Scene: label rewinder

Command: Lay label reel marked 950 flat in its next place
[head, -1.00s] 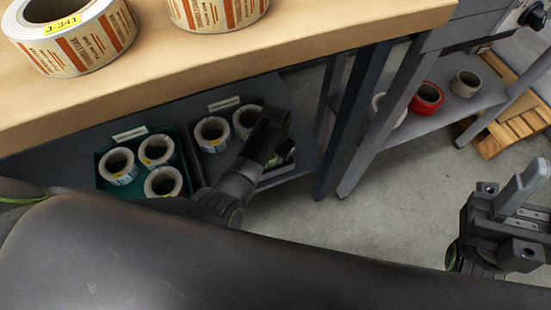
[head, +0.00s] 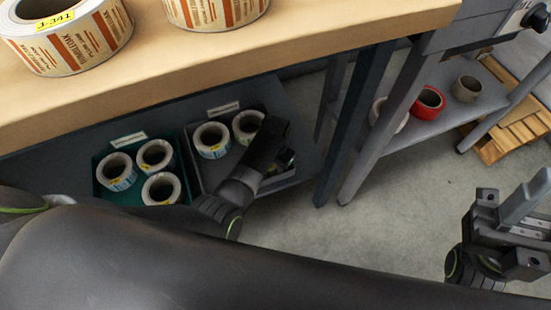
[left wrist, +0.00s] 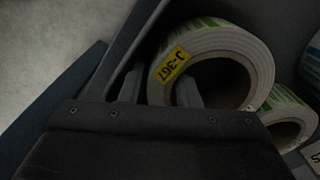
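No reel marked 950 can be read in these views. My left gripper (left wrist: 160,88) reaches down into the dark grey tray on the lower shelf. In the left wrist view its fingers stand apart astride the wall of a white reel marked J-367 (left wrist: 225,52), one in the core and one outside, with a small gap at the outer finger. This reel has green print and a yellow tag; a second green-printed reel (left wrist: 285,130) is beside it.
The wooden bench top (head: 300,40) overhangs with large orange-printed reels. Table legs (head: 350,130) stand right of the tray.

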